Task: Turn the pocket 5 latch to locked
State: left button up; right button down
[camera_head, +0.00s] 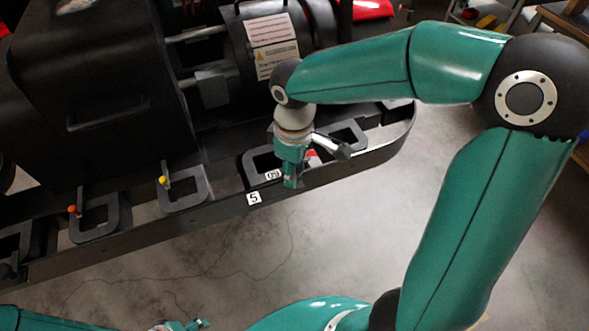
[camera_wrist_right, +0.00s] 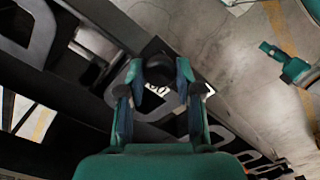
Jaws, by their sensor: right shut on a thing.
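The pocket 5 frame (camera_head: 252,165) is a dark square-cornered cutout on the black rail, with a white "5" label (camera_head: 254,198) on the rail face below it. My right gripper (camera_head: 290,180) points down at the right side of this pocket and hides the latch in the head view. In the right wrist view a dark round knob (camera_wrist_right: 160,68), seemingly the pocket 5 latch, sits between the fingers of the right gripper (camera_wrist_right: 161,78), which are closed on it. Which way the latch points cannot be seen. My left gripper (camera_head: 190,325) shows only in part at the bottom edge.
Other pockets along the rail have an orange-knobbed latch (camera_head: 72,210) and a yellow-knobbed latch (camera_head: 163,181). A small red part (camera_head: 311,155) shows just right of my right gripper. Black machinery (camera_head: 100,80) stands behind the rail. The concrete floor (camera_head: 240,255) in front is clear.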

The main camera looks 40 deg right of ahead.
jog(key=shift+w+r, duration=0.1)
dwell(0.3)
jog(key=c, duration=0.8)
grip_release()
jog(key=shift+o, duration=0.2)
notch_tip(320, 180, up, 12)
